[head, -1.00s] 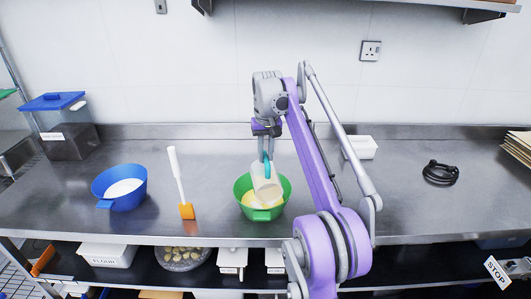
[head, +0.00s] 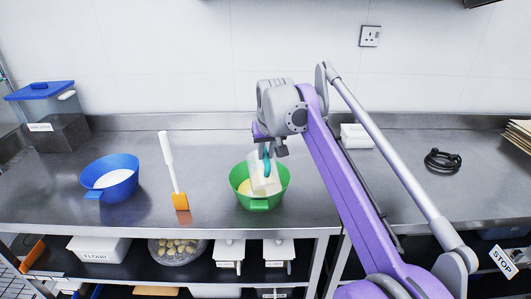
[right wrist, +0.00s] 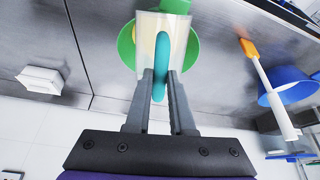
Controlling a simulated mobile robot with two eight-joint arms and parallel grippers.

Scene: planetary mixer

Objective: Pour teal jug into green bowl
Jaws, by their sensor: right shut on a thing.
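The teal jug (head: 267,182) has clear, pale walls and a teal handle. It is tilted over the green bowl (head: 284,190), with its lower part overlapping the bowl's opening. Pale yellow contents show inside the bowl; I cannot tell whether anything is flowing from the jug. My right gripper (head: 266,152) is shut on the teal handle above the bowl. In the right wrist view, the two fingers (right wrist: 160,78) pinch the handle, and the jug (right wrist: 178,45) hides much of the bowl (right wrist: 126,45). My left gripper is not in view.
A blue bowl (head: 122,190) with white contents and an orange spatula (head: 180,200) are left of the green bowl. A white container (head: 354,136) stands behind my right arm. A black cable coil (head: 442,161) lies at the right. Boxes sit on the shelf below.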

